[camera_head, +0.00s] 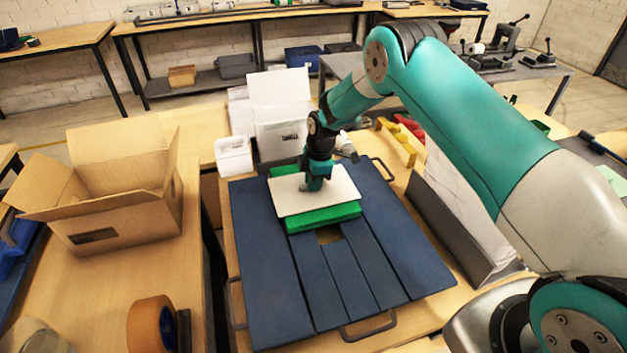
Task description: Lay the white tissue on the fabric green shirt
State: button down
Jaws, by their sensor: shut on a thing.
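The green shirt (325,218) lies folded on the blue folding board (263,260), toward the board's far half. The white tissue (290,200) is a flat sheet over the shirt, leaving green showing along the near edge and at the far left. My gripper (314,184) points down at the middle of the tissue and is shut on it. The fingertips are small and partly hidden by the gripper body. I cannot tell whether the whole tissue touches the shirt.
An open cardboard box (120,205) stands on the left table. A tape roll (150,325) is at that table's front. A white container (234,156) and a white box (280,125) stand behind the board. A grey bin with white sheets (455,215) stands at right.

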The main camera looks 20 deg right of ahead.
jog(key=c, duration=1.1)
grip_release()
notch_tip(320, 180, up, 12)
jog(key=d+r+b, duration=0.1)
jog(key=d+b, duration=0.1)
jog(key=b, duration=0.1)
jog(key=s+a+r+m, duration=0.3)
jog(key=s+a+r, duration=0.1)
jog(key=s+r, duration=0.45)
jog(key=s+a+r+m+y, duration=0.1)
jog(key=s+r+m, duration=0.2)
jog(key=s, duration=1.1)
jog(key=s+a+r+m+y, duration=0.1)
jog(key=s+r+m, duration=0.3)
jog(key=s, duration=1.1)
jog(key=shift+s+a+r+m, duration=0.2)
jog(key=shift+s+a+m, duration=0.15)
jog(key=shift+m, duration=0.15)
jog(key=shift+w, duration=0.1)
